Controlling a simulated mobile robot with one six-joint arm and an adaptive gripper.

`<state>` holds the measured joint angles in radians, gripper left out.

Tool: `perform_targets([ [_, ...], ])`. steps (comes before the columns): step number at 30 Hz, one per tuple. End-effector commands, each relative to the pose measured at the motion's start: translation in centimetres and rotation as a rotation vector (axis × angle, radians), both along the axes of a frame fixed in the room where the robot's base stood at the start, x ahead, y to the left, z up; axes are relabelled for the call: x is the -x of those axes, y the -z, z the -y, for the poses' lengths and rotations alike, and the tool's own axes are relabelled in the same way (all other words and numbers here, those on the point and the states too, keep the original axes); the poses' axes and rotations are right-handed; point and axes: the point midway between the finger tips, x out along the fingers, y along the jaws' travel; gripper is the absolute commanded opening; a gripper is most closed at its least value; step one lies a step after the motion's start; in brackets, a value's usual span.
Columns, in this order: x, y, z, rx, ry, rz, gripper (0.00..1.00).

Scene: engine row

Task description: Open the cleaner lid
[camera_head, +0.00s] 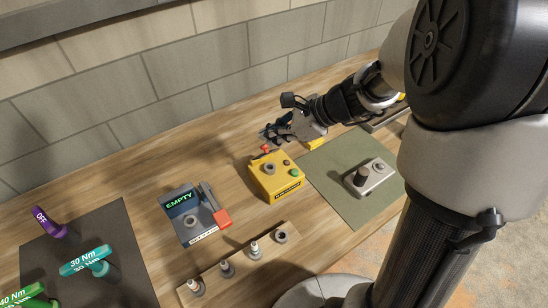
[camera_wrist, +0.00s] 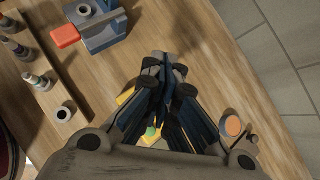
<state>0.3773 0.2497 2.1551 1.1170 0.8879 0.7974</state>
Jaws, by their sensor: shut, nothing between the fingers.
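A yellow box (camera_head: 277,183) with a round socket on top, a green button and a red-tipped part at its back stands on the bench in the head view. It may be the cleaner, but its label is too small to read, and I cannot make out a lid clearly. My gripper (camera_head: 268,136) is above and behind it, shut and empty. In the wrist view the shut fingers (camera_wrist: 165,64) hide most of the yellow box (camera_wrist: 126,97). I cannot tell whether the fingers touch anything.
A grey-blue unit (camera_head: 188,219) marked EMPTY, with a red-ended lever, stands to the left. A wooden rack (camera_head: 237,268) holds several plugs in front. A grey device (camera_head: 371,180) sits on a green mat (camera_head: 325,164) to the right. Labelled handles lie on a dark mat (camera_head: 121,250).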

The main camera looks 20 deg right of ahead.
Motion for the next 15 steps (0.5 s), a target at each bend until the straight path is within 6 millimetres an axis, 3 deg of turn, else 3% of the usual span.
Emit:
perform_targets([
  [3, 2.6, 1.3, 2.9, -0.051, 0.296, -0.031, 0.0],
  [6, 4.6, 2.3, 4.7, -0.081, 0.484, -0.061, 0.0],
  [11, 6.6, 3.4, 6.2, -0.106, 0.646, -0.093, 0.0],
  [15, 6.5, 4.2, 6.2, -0.11, 0.674, -0.099, 0.0],
])
